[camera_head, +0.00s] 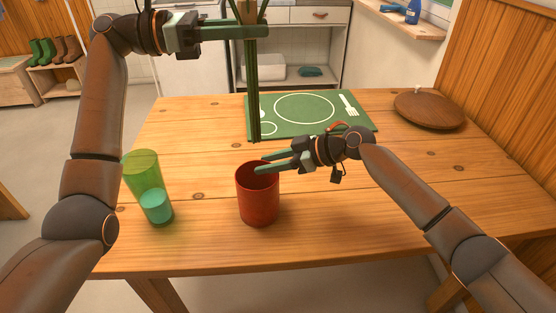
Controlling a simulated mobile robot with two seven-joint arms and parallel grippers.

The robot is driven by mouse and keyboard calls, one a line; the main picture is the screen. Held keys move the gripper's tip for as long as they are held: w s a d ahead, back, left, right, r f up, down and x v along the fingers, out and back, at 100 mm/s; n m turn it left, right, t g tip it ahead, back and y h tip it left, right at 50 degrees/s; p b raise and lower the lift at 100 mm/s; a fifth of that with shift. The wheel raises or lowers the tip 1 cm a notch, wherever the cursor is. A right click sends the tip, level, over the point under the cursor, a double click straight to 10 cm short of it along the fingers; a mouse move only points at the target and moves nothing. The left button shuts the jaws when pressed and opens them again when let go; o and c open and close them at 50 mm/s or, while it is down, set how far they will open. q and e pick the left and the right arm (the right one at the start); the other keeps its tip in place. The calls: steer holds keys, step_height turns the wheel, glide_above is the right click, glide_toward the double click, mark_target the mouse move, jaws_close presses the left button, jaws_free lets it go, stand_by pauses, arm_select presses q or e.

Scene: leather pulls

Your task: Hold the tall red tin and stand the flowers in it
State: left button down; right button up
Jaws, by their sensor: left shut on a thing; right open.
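The tall red tin (258,201) stands upright on the wooden table near its front edge, its mouth open to view. The flowers show as a bunch of long green stems (252,100), upright, with their tops cut off by the picture's upper edge. My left gripper (262,32) is shut on the stems and holds them up. The stem ends appear above and behind the tin, apart from it. My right gripper (260,168) is open at the tin's rim, on its right side. One finger crosses in front of the rim; I cannot tell whether it touches.
A green glass (141,172) with liquid stands left of the tin. A green mat (340,125) with a printed place setting lies behind. A round brown wooden lid (429,110) is at the back right. The table's right front is clear.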

steer(key=shift+c, duration=0.3)
jaws_close()
steer(key=shift+f, duration=0.1)
stand_by(1.3)
